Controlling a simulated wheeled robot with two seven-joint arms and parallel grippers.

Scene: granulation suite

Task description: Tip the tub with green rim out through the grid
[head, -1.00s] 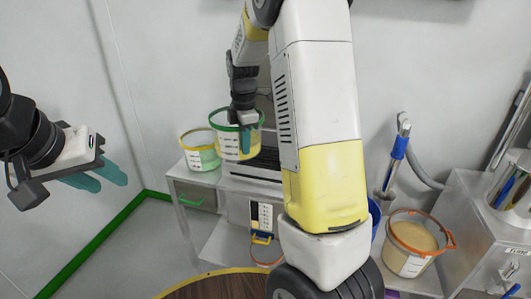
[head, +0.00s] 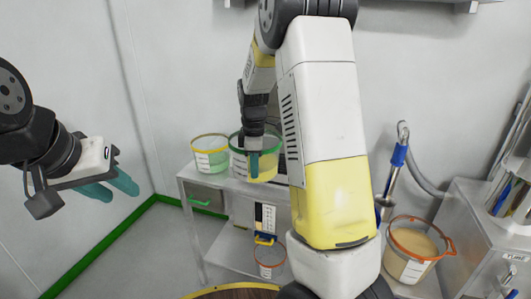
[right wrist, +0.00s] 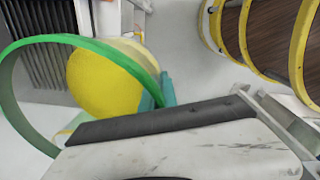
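The tub with green rim (head: 268,172) is a clear tub with yellow contents, in front of the bench top in the head view. My right gripper (head: 254,158) is shut on its rim, with a teal finger down the near side. In the right wrist view the green rim (right wrist: 100,48) and the yellow contents (right wrist: 98,85) show beside the teal fingers (right wrist: 160,95). The tub looks held clear of the bench. My left gripper (head: 110,187) is open and empty at the left. I cannot make out a grid for certain.
A yellow-rimmed tub (head: 211,160) stands on the bench (head: 190,175). Orange-rimmed tubs stand on the lower shelf (head: 270,262) and at right (head: 408,265). A round brown surface with yellow edge (head: 235,290) lies at the bottom, near a steel cabinet (head: 465,230).

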